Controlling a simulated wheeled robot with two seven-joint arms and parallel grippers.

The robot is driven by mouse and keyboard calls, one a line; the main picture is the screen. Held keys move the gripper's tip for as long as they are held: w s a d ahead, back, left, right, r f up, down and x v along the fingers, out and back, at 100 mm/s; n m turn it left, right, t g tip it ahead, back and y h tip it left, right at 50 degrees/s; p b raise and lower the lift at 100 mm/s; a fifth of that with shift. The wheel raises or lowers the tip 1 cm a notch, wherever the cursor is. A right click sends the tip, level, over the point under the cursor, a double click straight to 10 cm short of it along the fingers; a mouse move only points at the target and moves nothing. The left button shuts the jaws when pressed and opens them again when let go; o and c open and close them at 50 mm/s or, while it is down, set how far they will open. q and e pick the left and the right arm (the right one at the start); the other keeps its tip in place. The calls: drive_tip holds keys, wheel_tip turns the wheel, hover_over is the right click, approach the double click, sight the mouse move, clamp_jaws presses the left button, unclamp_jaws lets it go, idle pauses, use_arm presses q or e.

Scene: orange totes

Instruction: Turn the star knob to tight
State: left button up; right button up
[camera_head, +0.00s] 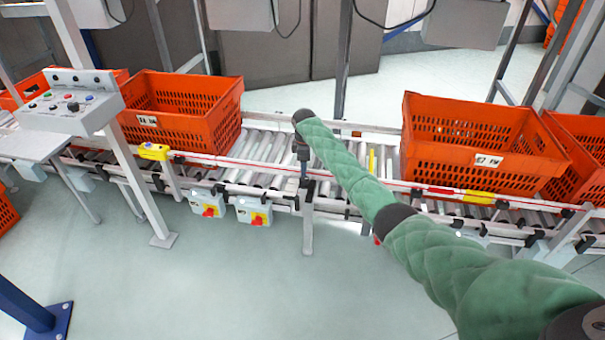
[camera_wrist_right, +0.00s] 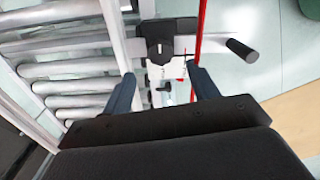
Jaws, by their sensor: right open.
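A black knob-like part (camera_wrist_right: 159,42) with a pale mark on it sits on a metal bracket at the top middle of the right wrist view. I cannot clearly make out a star shape; it may be the star knob. My right gripper (camera_wrist_right: 163,84) is open, with one dark finger on each side and nothing held between them. The knob-like part lies just beyond the fingertips, apart from them. In the head view my right gripper (camera_head: 304,170) points down at the conveyor's near rail, and the knob there is too small or hidden to tell. My left gripper is not in view.
A roller conveyor (camera_head: 265,146) runs across, with orange totes on it at left (camera_head: 190,105) and right (camera_head: 470,140). A dark handle (camera_wrist_right: 242,50) sticks out right of the bracket. Red-and-yellow switch boxes (camera_head: 208,205) hang below the rail. The floor in front is clear.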

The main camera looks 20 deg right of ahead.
sight(304, 178)
drive_tip(key=shift+s+f, duration=0.1)
drive_tip(key=shift+f, duration=3.3)
drive_tip(key=c, duration=1)
